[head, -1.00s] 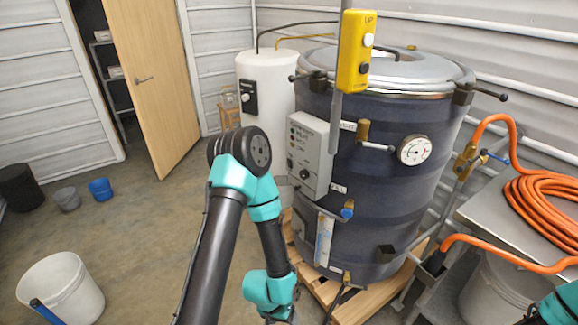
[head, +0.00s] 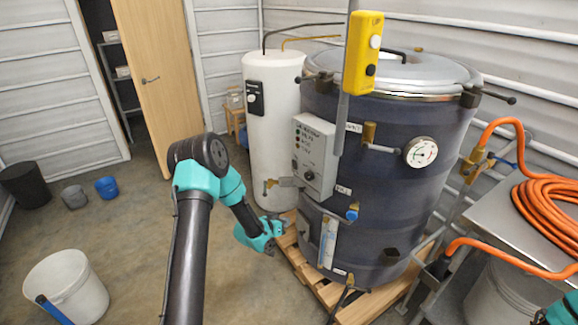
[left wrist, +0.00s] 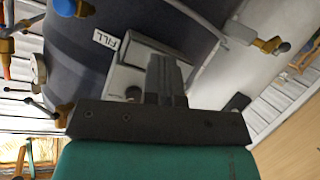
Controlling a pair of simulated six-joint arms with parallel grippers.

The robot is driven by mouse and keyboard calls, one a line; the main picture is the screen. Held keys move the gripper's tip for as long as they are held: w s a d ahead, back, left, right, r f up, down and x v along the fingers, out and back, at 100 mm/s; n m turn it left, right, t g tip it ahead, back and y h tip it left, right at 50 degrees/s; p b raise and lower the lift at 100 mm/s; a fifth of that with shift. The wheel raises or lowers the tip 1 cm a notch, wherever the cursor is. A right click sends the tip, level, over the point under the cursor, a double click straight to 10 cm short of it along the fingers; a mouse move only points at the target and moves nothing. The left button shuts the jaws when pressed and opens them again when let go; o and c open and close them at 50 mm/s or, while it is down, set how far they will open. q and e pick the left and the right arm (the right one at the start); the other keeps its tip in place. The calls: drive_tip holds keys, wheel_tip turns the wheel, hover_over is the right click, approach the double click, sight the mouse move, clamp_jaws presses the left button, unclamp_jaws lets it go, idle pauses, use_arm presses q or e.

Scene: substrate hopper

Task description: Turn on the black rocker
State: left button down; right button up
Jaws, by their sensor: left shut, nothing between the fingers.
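A grey control box (head: 313,155) with small dark controls and a dark round knob (head: 309,176) is mounted on the front of the dark blue drum (head: 385,185). I cannot make out which control is the black rocker. The box also shows in the left wrist view (left wrist: 125,78), upside down beside a FILL label. My left gripper (head: 284,226) is low in front of the drum, left of and below the box. Its fingers are shut and empty; in the left wrist view they (left wrist: 166,72) cover part of the box. My right gripper is out of view.
A yellow pendant (head: 362,52) hangs before the drum. A white tank (head: 272,130) with a black control plate (head: 255,97) stands behind left. A blue-handled valve (head: 351,213) and pressure gauge (head: 421,152) project from the drum. A pallet (head: 325,290) lies below; open floor is left.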

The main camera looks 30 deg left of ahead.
sight(293, 162)
use_arm(q)
drive_tip(key=w+a+r+m+t+h, duration=0.1)
drive_tip(key=w+a+r+m+t, duration=0.1)
drive_tip(key=a+r, duration=0.4)
drive_tip(key=w+a+r+m+t+h, duration=0.2)
drive_tip(key=a+r, duration=0.4)
drive_tip(key=a, duration=0.1)
drive_tip(key=shift+w+r+m+t, duration=0.25)
drive_tip(key=shift+w+m+t, duration=0.05)
drive_tip(key=shift+t, duration=0.1)
drive_tip(key=shift+w, duration=0.1)
drive_tip(key=x, duration=1.4)
drive_tip(key=shift+r, duration=0.1)
